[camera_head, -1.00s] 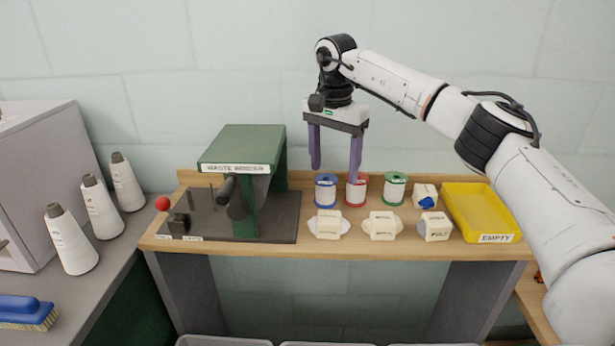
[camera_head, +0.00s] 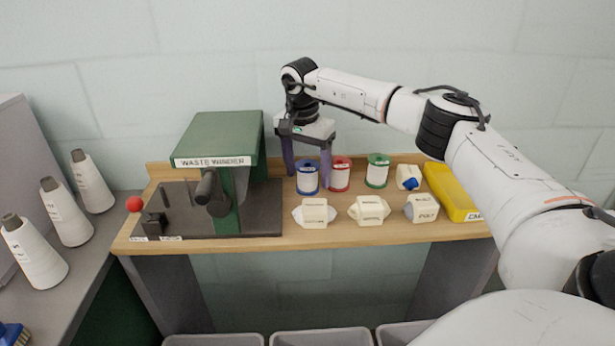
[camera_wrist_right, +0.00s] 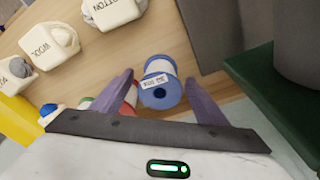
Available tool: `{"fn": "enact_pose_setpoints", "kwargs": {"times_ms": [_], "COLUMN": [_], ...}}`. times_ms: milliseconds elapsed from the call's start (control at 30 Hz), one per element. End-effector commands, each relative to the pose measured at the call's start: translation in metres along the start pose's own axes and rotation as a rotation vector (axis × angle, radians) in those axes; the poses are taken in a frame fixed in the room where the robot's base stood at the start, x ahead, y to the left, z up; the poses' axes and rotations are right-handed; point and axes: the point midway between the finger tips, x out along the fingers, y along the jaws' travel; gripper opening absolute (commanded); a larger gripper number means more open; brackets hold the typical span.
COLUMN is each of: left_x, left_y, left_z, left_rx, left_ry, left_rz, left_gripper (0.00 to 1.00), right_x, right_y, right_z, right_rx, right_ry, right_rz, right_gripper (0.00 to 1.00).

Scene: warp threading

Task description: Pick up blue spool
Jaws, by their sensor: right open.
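The blue spool (camera_head: 307,178), white with blue rims, stands upright on the wooden bench, left of a red spool (camera_head: 339,174) and a green spool (camera_head: 376,171). My right gripper (camera_head: 308,176) is open and comes down over the blue spool from behind and above. In the right wrist view the blue spool (camera_wrist_right: 160,82) lies between the spread purple fingers of the gripper (camera_wrist_right: 163,85), with a gap on each side. The red spool (camera_wrist_right: 128,98) is partly hidden behind one finger there. My left gripper is not in view.
The green waste winder (camera_head: 218,140) stands close left of the blue spool. A yellow tray (camera_head: 452,195) is at the right. White cones (camera_head: 68,212) stand on the grey side table.

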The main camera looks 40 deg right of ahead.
Motion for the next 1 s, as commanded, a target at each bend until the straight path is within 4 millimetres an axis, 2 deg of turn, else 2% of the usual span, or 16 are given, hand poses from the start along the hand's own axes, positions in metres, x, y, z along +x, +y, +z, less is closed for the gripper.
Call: {"fn": "enact_pose_setpoints", "kwargs": {"times_ms": [267,500,533,800,867,1000], "left_x": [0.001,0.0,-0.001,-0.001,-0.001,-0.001], "left_y": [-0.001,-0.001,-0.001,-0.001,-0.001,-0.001], "left_z": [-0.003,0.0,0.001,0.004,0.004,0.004], "left_rx": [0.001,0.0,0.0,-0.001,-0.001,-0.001], "left_ry": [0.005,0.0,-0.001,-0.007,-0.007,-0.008], "left_rz": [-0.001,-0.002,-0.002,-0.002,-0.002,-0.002], "left_gripper": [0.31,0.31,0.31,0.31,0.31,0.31], "right_x": [0.003,0.002,0.002,-0.002,-0.008,-0.034], "right_y": [0.0,0.0,0.0,-0.001,-0.001,-0.002], "right_z": [0.0,0.0,0.0,-0.001,-0.002,-0.005], "right_rx": [0.001,0.001,0.001,0.001,0.001,0.001], "right_ry": [0.0,0.0,0.0,0.0,0.001,0.001], "right_rz": [-0.001,-0.001,-0.001,-0.003,-0.005,-0.007], "right_gripper": [0.65,0.25,0.22,0.22,0.22,0.22]}}
